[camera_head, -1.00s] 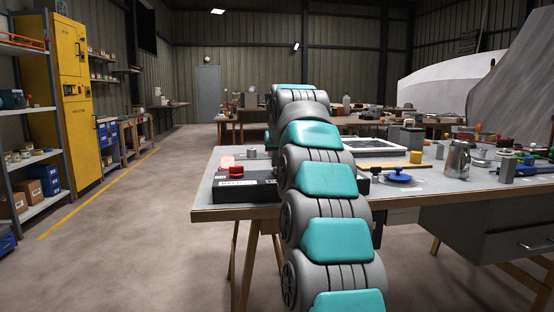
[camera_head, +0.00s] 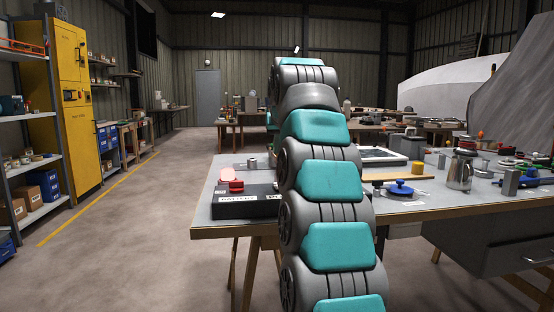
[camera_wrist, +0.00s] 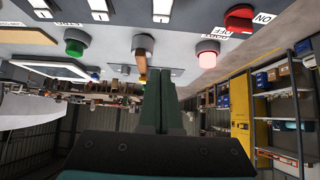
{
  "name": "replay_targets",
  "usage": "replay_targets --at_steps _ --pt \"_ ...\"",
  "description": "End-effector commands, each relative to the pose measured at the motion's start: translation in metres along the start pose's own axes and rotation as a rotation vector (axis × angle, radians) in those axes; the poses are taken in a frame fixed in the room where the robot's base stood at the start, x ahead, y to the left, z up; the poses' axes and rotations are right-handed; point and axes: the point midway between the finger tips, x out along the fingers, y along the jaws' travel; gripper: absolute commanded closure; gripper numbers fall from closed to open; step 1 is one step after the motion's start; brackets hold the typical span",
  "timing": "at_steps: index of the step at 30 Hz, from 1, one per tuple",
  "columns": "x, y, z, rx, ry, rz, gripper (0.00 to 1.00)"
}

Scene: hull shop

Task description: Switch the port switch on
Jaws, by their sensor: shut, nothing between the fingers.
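A dark control box (camera_head: 255,205) lies on the near left corner of the workbench. On it, a red knob (camera_head: 236,186) stands beside a pale red lamp (camera_head: 228,174). In the wrist view, which is upside down, the red knob (camera_wrist: 240,18) is at upper right with ON and OFF markings, and what looks like PORT by the lit lamp (camera_wrist: 208,53). A green button (camera_wrist: 76,42), a brass-coloured post (camera_wrist: 141,57) and white rockers (camera_wrist: 100,10) also show. My gripper (camera_wrist: 158,74) is shut and empty, its tips close to the post; contact is unclear. My arm hides it in the head view.
The workbench (camera_head: 225,228) carries a blue-handled piece (camera_head: 399,188), a metal jug (camera_head: 460,170) and several tools to the right. Shelves (camera_head: 25,150) and a yellow cabinet (camera_head: 75,100) stand at left. The floor between them and the bench is clear.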

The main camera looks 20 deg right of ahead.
Motion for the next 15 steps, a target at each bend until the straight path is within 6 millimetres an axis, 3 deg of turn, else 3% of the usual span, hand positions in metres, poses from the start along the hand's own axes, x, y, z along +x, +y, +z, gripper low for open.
replay_targets --at_steps 6,15 --pt "-0.031 0.000 -0.007 0.000 0.001 0.000 1.00" --pt "-0.043 0.000 -0.008 0.000 -0.001 0.000 1.00"
